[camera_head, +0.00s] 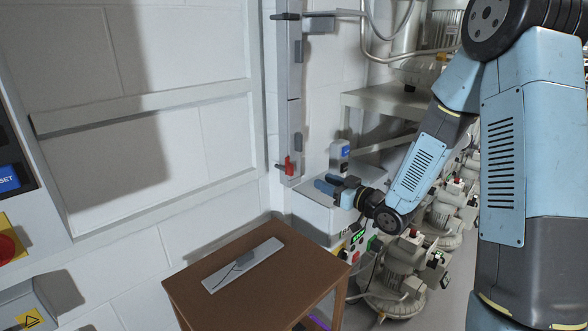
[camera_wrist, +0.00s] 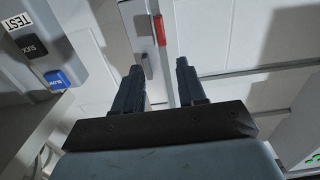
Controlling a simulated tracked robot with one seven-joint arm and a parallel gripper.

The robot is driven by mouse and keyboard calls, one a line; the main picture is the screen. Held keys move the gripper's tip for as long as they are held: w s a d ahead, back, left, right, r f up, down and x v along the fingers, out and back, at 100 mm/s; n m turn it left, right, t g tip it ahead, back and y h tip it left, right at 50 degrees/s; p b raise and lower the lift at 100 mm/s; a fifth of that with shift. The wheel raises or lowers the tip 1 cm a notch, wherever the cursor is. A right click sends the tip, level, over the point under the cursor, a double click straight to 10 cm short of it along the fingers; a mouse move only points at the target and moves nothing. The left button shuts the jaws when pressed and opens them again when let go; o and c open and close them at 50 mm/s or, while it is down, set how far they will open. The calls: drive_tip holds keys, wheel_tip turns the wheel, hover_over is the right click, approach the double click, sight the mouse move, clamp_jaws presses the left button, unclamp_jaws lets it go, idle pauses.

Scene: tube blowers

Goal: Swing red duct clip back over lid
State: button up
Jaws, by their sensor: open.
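The red duct clip (camera_head: 289,166) is near the lower end of a tall, narrow grey duct (camera_head: 294,75) on the wall; a short dark piece sticks out to its left. The clip also shows in the wrist view (camera_wrist: 160,30), beyond and above my fingertips. The duct's front looks covered by a grey lid, but I cannot clearly tell lid from duct. My gripper (camera_head: 325,184) is right of and slightly below the clip, apart from it. In the wrist view my gripper (camera_wrist: 160,66) has its two dark fingers spread, with nothing between them.
A dark clip (camera_head: 285,16) is at the duct's upper part. A brown table (camera_head: 185,290) with a pale strip (camera_head: 243,264) stands in front. Blower machines (camera_head: 405,268) are at the right.

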sight(293, 167)
drive_tip(key=x, duration=1.3)
drive_tip(key=shift+w+a, duration=0.2)
drive_tip(key=shift+a, duration=0.2)
drive_tip(key=shift+c, duration=0.2)
clamp_jaws()
